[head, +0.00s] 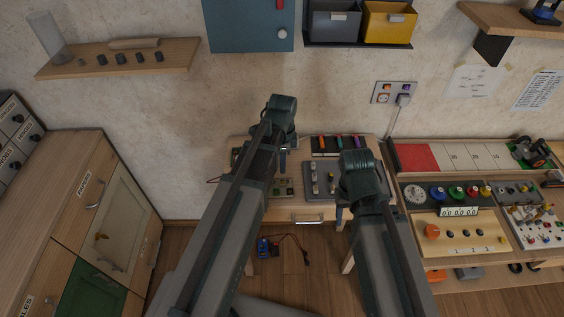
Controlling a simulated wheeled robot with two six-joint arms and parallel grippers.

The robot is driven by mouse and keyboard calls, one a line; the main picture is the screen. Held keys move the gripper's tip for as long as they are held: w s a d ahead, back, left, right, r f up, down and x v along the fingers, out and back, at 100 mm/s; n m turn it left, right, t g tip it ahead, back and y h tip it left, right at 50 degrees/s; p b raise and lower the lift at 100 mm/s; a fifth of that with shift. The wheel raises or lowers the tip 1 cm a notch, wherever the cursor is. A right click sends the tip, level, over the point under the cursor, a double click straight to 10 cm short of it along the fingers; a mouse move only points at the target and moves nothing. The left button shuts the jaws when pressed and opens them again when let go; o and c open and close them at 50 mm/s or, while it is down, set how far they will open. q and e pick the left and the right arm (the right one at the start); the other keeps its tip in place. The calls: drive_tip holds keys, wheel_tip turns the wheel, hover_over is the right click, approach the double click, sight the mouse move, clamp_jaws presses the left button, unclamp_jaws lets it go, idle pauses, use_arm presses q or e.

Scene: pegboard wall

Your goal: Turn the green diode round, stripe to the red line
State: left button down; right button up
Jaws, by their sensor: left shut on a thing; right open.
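My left gripper (282,163) points down over the small wooden workbench, above a green board (283,187) that my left arm partly covers. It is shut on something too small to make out. I cannot pick out the green diode, its stripe or the red line at this size. My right gripper (340,215) is open and empty by the bench's front edge, at the lower right of a grey panel (320,193) with several small parts on it.
A dark tray (337,153) with coloured items lies at the back of the bench. A blue meter (263,248) with leads lies on the floor. A cabinet (118,205) stands at left.

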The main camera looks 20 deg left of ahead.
use_arm(q)
drive_tip(key=b, duration=0.5)
hover_over(282, 183)
drive_tip(key=shift+f, duration=2.6)
drive_tip(key=shift+f+b, duration=0.75)
drive_tip(key=shift+f, duration=0.15)
drive_tip(key=c, duration=0.5)
unclamp_jaws()
drive_tip(key=shift+c, duration=0.2)
drive_tip(key=shift+r, duration=0.15)
drive_tip(key=shift+r+p, duration=2.4)
drive_tip(key=shift+p, duration=0.15)
